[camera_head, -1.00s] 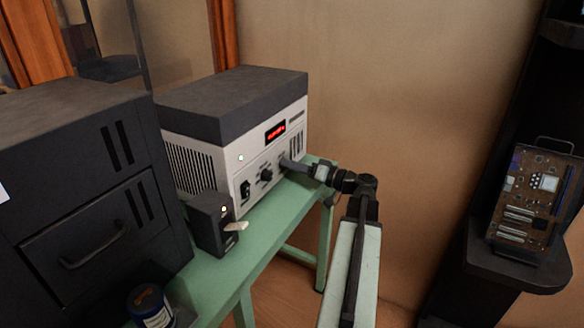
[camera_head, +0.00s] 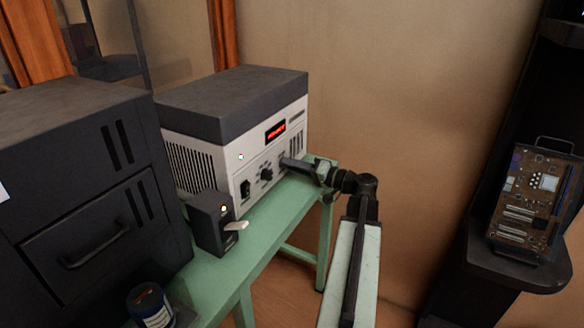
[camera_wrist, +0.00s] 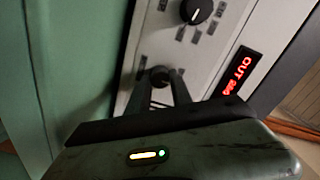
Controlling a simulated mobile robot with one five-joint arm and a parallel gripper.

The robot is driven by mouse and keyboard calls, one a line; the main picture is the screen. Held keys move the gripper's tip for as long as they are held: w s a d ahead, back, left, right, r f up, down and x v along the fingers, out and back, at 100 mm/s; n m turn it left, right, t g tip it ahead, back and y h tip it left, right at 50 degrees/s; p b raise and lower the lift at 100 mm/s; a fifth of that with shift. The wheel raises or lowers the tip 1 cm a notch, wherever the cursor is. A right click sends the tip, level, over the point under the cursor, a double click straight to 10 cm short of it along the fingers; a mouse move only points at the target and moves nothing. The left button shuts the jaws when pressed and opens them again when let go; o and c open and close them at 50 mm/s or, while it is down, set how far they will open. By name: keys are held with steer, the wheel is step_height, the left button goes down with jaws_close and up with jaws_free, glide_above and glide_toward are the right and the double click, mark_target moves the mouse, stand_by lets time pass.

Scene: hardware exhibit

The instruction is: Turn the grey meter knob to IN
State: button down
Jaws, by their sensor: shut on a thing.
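The meter is a pale box with a dark lid (camera_head: 235,100) on the green bench. My gripper (camera_head: 287,163) reaches its front panel from the right. In the wrist view my gripper's two dark fingers (camera_wrist: 161,82) are shut on a dark grey round knob (camera_wrist: 158,74). The fingers cover part of it, and its pointer and nearby labels cannot be read. The meter's red display (camera_wrist: 236,72) reads OUT followed by digits. The knob is hidden behind my gripper in the head view.
A second black knob with a white mark (camera_wrist: 196,10) is beside the held one. A black switch box with a pale lever (camera_head: 212,224) stands before the meter. A dark drawer cabinet (camera_head: 80,180) is left, and a circuit board (camera_head: 535,205) is right.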

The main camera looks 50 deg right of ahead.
steer(key=shift+d+m, duration=0.1)
steer(key=shift+m, duration=2.1)
steer(key=c, duration=1.1)
jaws_free()
steer(key=shift+c, duration=0.2)
steer(key=shift+s, duration=0.1)
steer(key=v, duration=0.7)
steer(key=shift+s+d, duration=0.1)
steer(key=shift+s, duration=0.25)
